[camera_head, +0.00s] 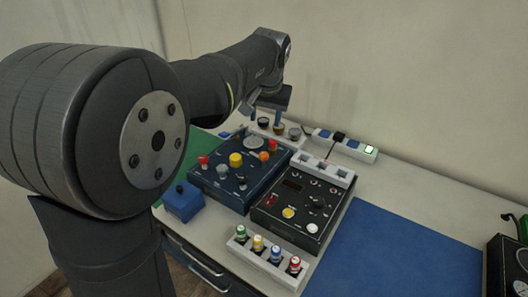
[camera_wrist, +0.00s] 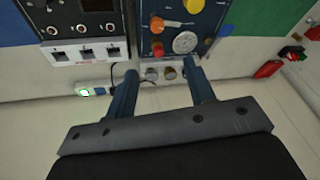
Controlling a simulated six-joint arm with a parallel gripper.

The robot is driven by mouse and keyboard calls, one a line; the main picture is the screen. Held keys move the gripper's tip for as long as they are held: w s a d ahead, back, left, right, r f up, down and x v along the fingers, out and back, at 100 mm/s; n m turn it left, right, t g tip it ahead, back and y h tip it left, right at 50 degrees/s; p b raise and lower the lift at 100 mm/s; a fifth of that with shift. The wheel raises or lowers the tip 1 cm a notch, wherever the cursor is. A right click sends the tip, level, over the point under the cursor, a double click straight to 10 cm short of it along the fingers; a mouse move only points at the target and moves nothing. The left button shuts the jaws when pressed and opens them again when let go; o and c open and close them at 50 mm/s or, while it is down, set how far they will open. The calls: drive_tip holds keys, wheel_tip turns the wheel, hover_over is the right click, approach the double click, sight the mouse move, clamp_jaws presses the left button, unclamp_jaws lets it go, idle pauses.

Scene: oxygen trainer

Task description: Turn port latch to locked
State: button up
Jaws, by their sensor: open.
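My gripper (camera_head: 265,120) is open and empty, with its blue fingers pointing down over the back edge of the blue control panel (camera_head: 226,186). In the wrist view my gripper (camera_wrist: 160,66) spans a pale strip with several round sockets or caps (camera_wrist: 152,73). The blue panel also shows there (camera_wrist: 162,8), with a white dial (camera_wrist: 185,42), an orange knob (camera_wrist: 165,27) and a red knob (camera_wrist: 158,48) just beyond the fingertips. I cannot tell which part is the port latch, or its setting.
A black panel (camera_head: 270,213) stands to the right, with a white switch strip (camera_head: 325,170) behind it. A power strip (camera_head: 357,148) lies near the wall. A rack of coloured caps (camera_head: 262,262) and a blue box (camera_head: 182,205) stand in front. The blue mat (camera_head: 395,255) is clear.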

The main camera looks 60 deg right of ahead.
sight(264, 154)
drive_tip(key=w+d+f+n, duration=0.1)
drive_tip(key=f, duration=0.4)
drive_tip(key=w+d+f+n, duration=0.1)
drive_tip(key=f, duration=0.5)
drive_tip(key=w+d+f+n, duration=0.1)
drive_tip(key=d+f, duration=0.1)
drive_tip(key=f, duration=0.3)
drive_tip(key=shift+f+n+h, duration=0.25)
drive_tip(key=shift+n+h, duration=0.05)
drive_tip(key=shift+n, duration=0.1)
drive_tip(key=c, duration=1)
